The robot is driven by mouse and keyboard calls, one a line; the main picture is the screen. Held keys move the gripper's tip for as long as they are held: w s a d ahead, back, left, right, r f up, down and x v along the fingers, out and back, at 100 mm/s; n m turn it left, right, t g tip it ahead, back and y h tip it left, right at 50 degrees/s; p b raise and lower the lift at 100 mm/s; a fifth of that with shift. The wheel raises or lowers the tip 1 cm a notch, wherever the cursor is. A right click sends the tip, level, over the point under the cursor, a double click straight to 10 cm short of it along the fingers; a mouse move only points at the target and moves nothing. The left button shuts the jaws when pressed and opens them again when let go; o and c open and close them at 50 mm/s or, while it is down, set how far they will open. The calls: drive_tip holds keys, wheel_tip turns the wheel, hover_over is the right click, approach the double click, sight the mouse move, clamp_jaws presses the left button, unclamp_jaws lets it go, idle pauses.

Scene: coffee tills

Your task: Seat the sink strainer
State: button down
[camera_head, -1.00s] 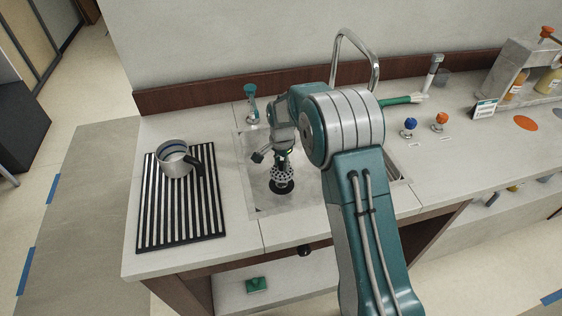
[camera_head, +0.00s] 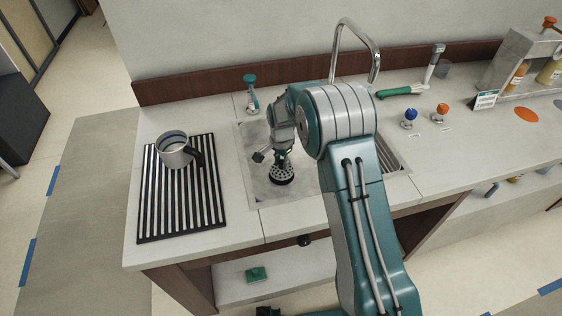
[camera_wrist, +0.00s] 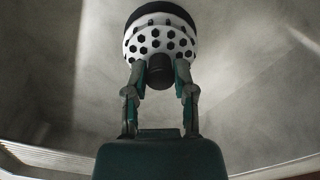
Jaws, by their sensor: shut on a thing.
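The sink strainer (camera_head: 282,174) is a white, perforated basket with dark holes and a dark rim. In the head view it is at the dark drain in the left part of the sink (camera_head: 262,188). My gripper (camera_head: 280,158) is above it, pointing down. In the wrist view my gripper (camera_wrist: 160,80) is shut on the strainer's dark knob (camera_wrist: 160,72), with the basket (camera_wrist: 160,38) beyond the fingertips. The drain is mostly hidden by the strainer, so I cannot tell whether the strainer is fully down in it.
A striped mat (camera_head: 182,208) with a steel mug (camera_head: 174,152) lies left of the sink. A tall faucet (camera_head: 374,62) stands behind. A teal-topped brush (camera_head: 251,92) is at the sink's back-left. Blue (camera_head: 410,114) and orange (camera_head: 442,110) knobs are to the right.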

drive_tip(key=shift+f, duration=1.25)
drive_tip(key=shift+c, duration=1.8)
unclamp_jaws()
wheel_tip(320, 180, up, 11)
drive_tip(key=shift+w+f, duration=0.1)
drive_tip(key=shift+r, duration=0.55)
